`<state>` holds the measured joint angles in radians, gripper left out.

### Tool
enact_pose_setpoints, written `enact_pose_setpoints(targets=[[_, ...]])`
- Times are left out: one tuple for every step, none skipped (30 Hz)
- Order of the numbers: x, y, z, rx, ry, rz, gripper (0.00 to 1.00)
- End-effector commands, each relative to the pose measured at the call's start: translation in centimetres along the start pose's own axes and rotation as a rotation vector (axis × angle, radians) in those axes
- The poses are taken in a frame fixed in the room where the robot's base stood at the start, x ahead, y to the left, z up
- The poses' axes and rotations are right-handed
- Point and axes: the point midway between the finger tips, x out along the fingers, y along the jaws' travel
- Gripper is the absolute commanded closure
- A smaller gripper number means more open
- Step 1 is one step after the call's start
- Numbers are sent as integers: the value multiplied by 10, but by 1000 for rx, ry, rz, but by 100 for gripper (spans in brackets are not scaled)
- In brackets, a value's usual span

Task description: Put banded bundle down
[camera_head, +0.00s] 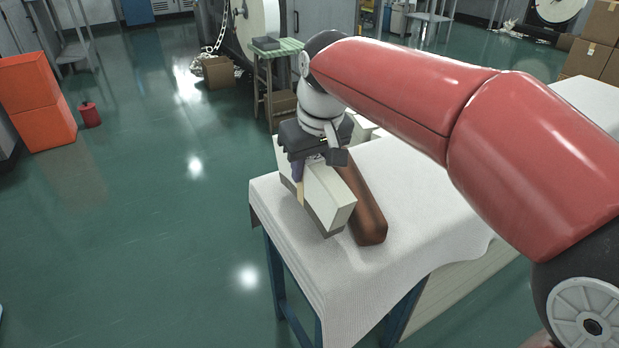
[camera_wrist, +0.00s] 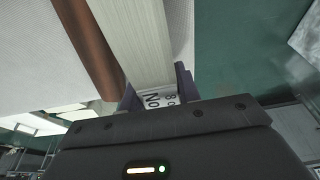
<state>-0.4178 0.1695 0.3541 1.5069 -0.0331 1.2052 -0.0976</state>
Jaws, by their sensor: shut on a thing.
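The banded bundle (camera_head: 328,196) is a long pale block with a darker grey lower side and a tan strip on its left side. My gripper (camera_head: 315,167) is shut on it from above, near its far part. In the wrist view the bundle (camera_wrist: 137,40) runs between the fingers of my gripper (camera_wrist: 158,92), with a white printed label close to the fingers. The bundle is over the left edge of the cloth-covered table (camera_head: 410,215). I cannot tell whether its underside touches the cloth.
A brown rounded bar (camera_head: 368,212) lies on the cloth just right of the bundle; it also shows in the wrist view (camera_wrist: 92,45). The near part of the cloth is clear. A small striped-top stand (camera_head: 277,50) is behind. Green floor lies open to the left.

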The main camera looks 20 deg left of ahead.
Motion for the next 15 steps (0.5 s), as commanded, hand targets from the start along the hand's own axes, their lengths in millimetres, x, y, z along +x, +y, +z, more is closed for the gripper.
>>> enact_pose_setpoints(targets=[[9,0,3,0,0,0,100],[13,0,4,0,0,0,100],[17,0,5,0,0,0,100],[19,0,5,0,1,0,100],[20,0,6,0,2,0,100],[22,0,6,0,2,0,100],[22,0,6,0,2,0,100],[22,0,6,0,2,0,100],[22,0,6,0,3,0,100],[22,0,6,0,3,0,100],[22,0,6,0,3,0,100],[22,0,6,0,3,0,100],[22,0,6,0,3,0,100],[22,0,6,0,2,0,100],[23,0,6,0,2,0,100]])
